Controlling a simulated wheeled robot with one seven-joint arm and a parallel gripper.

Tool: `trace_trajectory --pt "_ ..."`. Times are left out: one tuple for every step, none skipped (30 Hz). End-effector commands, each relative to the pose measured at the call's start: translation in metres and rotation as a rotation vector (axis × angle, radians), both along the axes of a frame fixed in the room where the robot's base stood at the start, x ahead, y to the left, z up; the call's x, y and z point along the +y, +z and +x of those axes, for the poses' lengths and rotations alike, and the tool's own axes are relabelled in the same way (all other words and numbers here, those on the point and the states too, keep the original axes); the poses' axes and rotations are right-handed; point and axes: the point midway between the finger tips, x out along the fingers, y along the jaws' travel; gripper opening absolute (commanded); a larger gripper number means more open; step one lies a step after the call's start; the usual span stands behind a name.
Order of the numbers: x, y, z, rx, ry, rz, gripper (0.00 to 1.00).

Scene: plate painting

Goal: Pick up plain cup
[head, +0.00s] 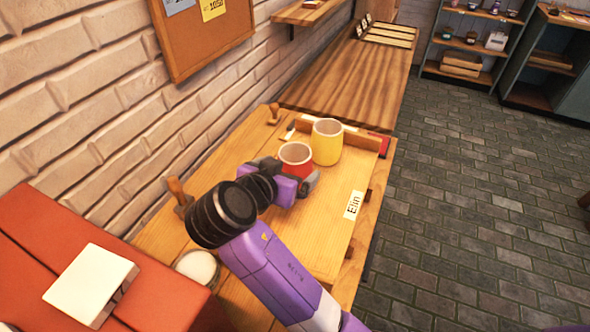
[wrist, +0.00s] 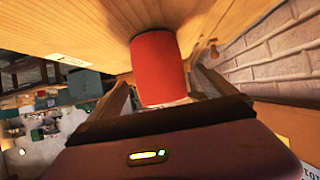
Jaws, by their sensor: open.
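A red cup (head: 296,156) with no visible pattern stands upright on the wooden table, partly hidden behind my gripper (head: 289,174) in the head view. A taller yellow cup (head: 327,143), also without visible pattern, stands just behind it to the right. My gripper is open. In the wrist view, the red cup (wrist: 158,68) is between the two fingers of my gripper (wrist: 162,78), one on its left and one on its right. I cannot tell whether either finger touches it. The yellow cup does not show in the wrist view.
The wooden board (head: 330,215) bears a white label reading "Elin" (head: 353,205). A round container with white contents (head: 197,266) sits near the left edge. A brick wall (head: 75,120) borders the left. A red bench (head: 35,230) holds a white box (head: 90,285). The floor at right is clear.

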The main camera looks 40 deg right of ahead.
Motion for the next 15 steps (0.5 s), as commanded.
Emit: trace_trajectory --pt "-0.008 -0.002 0.002 0.004 -0.003 0.000 0.95" --pt "-0.011 -0.004 0.003 0.004 -0.003 0.000 0.95" --pt "-0.016 -0.007 0.005 0.002 -0.004 0.000 0.95" --pt "-0.020 -0.009 0.006 0.002 -0.004 -0.001 0.95" --pt "-0.022 -0.011 0.008 0.002 -0.004 0.000 0.95" --pt "-0.025 -0.013 0.009 0.002 -0.001 0.000 0.95" --pt "-0.027 -0.015 0.010 0.002 -0.001 0.000 0.95" --pt "-0.028 -0.015 0.011 0.002 0.000 0.000 0.95" --pt "-0.029 -0.016 0.011 0.002 0.000 0.000 0.95" --pt "-0.030 -0.017 0.012 0.000 0.000 0.001 0.95" --pt "-0.030 -0.017 0.012 0.000 0.000 0.000 0.95" --pt "-0.030 -0.017 0.012 0.000 0.000 0.000 0.95" --pt "-0.030 -0.017 0.012 0.000 0.000 0.000 0.95" --pt "-0.030 -0.017 0.012 0.000 0.000 0.000 0.95" --pt "-0.030 -0.017 0.012 0.000 0.000 0.000 0.95"
